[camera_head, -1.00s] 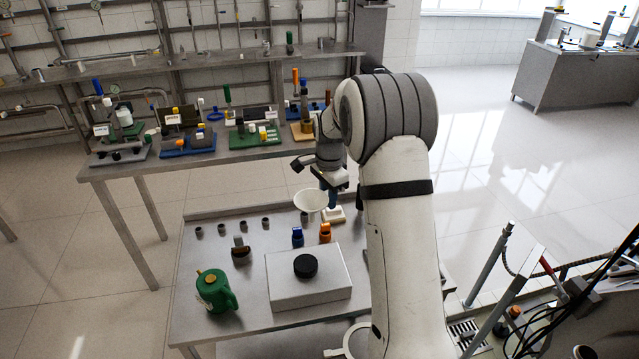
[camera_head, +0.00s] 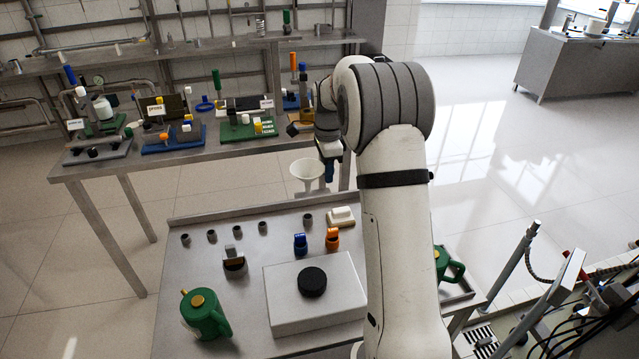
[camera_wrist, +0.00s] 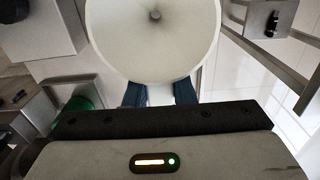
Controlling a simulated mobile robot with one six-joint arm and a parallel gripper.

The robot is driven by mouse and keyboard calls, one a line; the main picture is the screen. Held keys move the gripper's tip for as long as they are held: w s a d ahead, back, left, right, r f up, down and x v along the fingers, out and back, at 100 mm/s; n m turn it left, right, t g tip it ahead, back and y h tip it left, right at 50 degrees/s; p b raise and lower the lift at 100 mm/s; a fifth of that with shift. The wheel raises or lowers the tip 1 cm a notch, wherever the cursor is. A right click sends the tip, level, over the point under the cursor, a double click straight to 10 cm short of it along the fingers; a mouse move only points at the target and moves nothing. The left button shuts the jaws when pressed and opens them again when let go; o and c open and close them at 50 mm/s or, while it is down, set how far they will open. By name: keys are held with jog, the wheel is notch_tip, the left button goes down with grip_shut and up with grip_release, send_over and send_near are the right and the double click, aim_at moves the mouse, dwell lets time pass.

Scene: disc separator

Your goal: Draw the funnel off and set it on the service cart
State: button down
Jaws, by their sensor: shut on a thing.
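The white funnel (camera_head: 307,169) is held at my gripper (camera_head: 328,172), its wide mouth facing up. In the head view it appears just past the far edge of the steel-topped cart (camera_head: 190,262), in front of the back bench. In the wrist view the funnel (camera_wrist: 150,50) fills the top middle, with its dark central hole showing. My blue gripper fingers (camera_wrist: 160,94) are at its near rim, partly hidden by the funnel and the gripper body.
The cart top holds a green jug (camera_head: 205,314), a white box (camera_head: 330,305) with a black disc (camera_head: 312,281), blue (camera_head: 300,245) and orange (camera_head: 332,240) pieces, a white block (camera_head: 341,217) and several small grey cups. The back bench (camera_head: 100,166) carries several fixtures.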

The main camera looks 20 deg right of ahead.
jog(key=shift+w+f+b, duration=0.25)
jog(key=shift+f+b, duration=0.45)
jog(key=shift+f, duration=0.25)
jog(key=shift+w+f+b, duration=0.25)
jog(key=shift+f+b, duration=0.4)
jog(key=shift+f, duration=0.3)
jog(key=shift+a+r, duration=0.1)
jog(key=shift+r, duration=0.05)
jog(key=shift+f+b, duration=1.4)
jog(key=shift+f, duration=1.5)
jog(key=shift+f+b, duration=0.55)
jog(key=shift+f, duration=0.45)
jog(key=shift+s+f+b, duration=0.1)
jog(key=shift+f+b, duration=0.6)
jog(key=shift+f, duration=0.5)
jog(key=c, duration=1.1)
grip_release()
jog(key=shift+c, duration=0.2)
jog(key=shift+r, duration=0.15)
